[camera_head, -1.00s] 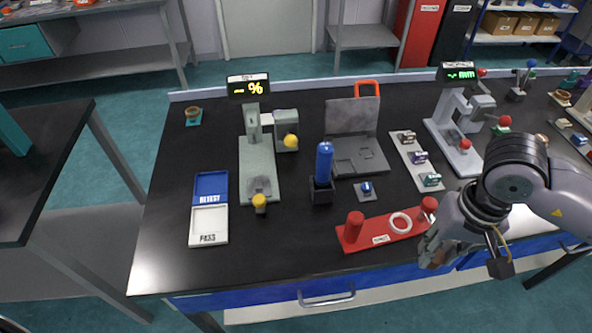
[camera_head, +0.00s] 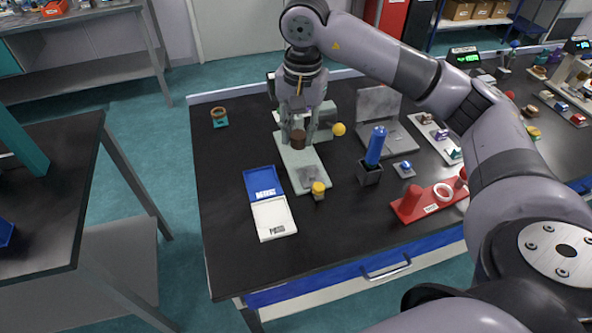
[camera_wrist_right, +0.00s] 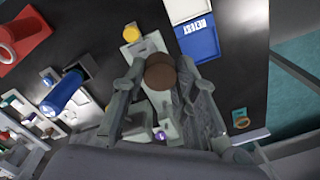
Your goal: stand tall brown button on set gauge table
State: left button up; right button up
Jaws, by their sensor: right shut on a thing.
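My right gripper (camera_head: 298,134) is shut on the tall brown button (camera_head: 298,140), a short brown cylinder. It holds the button over the grey-green base of the set gauge (camera_head: 297,162). In the wrist view the button (camera_wrist_right: 160,71) sits between the two fingers, and the gauge base (camera_wrist_right: 143,48) shows behind it. I cannot tell whether the button touches the gauge. The gripper and arm hide much of the gauge's upper part and its display. My left gripper is not in view.
A yellow-topped piece (camera_head: 318,189) stands at the gauge's front end. A blue and white tray (camera_head: 272,222) lies to the front left. A blue cylinder in a black holder (camera_head: 370,173) and a red stand (camera_head: 432,203) are to the right. A brown ring on a teal base (camera_head: 219,117) is at back left.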

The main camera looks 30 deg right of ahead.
jog(key=w+d+r+m, duration=0.3)
jog(key=d+r+m, duration=0.1)
jog(key=d+m, duration=0.15)
jog(key=p, duration=0.3)
send_over(310, 173)
notch_tip(310, 173, down, 14)
jog(key=shift+s+f, duration=0.1)
jog(key=shift+f, duration=0.05)
notch_tip(310, 173, down, 4)
jog(key=shift+f+p, duration=0.2)
jog(key=shift+p, duration=0.25)
jog(key=shift+f, duration=0.35)
jog(key=o, duration=1)
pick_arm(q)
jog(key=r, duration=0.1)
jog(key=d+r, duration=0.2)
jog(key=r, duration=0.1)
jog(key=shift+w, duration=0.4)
